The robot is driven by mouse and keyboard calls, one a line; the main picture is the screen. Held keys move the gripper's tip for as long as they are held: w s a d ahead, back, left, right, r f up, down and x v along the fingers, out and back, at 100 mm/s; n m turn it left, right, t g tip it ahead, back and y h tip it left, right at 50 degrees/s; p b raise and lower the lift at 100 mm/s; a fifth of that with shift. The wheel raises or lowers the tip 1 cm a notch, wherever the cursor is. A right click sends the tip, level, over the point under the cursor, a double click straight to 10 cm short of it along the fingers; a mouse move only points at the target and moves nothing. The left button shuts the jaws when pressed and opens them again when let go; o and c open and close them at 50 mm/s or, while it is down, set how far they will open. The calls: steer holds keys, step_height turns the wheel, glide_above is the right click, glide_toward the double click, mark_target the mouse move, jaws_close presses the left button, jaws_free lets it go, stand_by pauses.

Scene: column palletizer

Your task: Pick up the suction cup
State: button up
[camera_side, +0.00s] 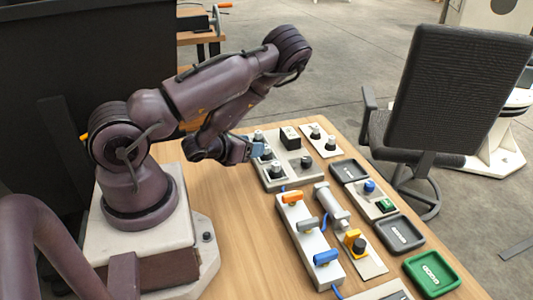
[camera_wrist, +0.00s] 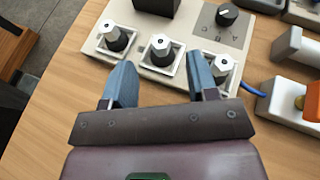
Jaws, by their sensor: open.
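Three small cups with white tops and black bodies, which look like suction cups, sit in a row of square white sockets on a beige tray. In the wrist view they are the left cup (camera_wrist: 115,38), the middle cup (camera_wrist: 160,47) and the right cup (camera_wrist: 221,66). The tray (camera_side: 288,178) also shows in the side view. My gripper (camera_wrist: 161,65) is open and empty, its two blue fingers pointing at the row. The middle cup shows between and just beyond the fingertips. In the side view my gripper (camera_side: 257,150) is at the tray's left edge, partly hiding the cups.
A black block (camera_side: 290,136) and a black dial (camera_wrist: 228,14) are on the same tray. A plate (camera_side: 330,151) with two knobs stands behind it. A white strip (camera_side: 305,240) with coloured handles is to the right. Wooden table is clear nearer my base.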

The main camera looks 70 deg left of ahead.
mark_target(267, 146)
steer(key=shift+s+f+m, duration=0.2)
steer(key=shift+s+m, duration=0.15)
steer(key=shift+m, duration=0.25)
steer(key=x, duration=0.7)
steer(key=shift+w, duration=0.2)
steer(key=c, duration=1)
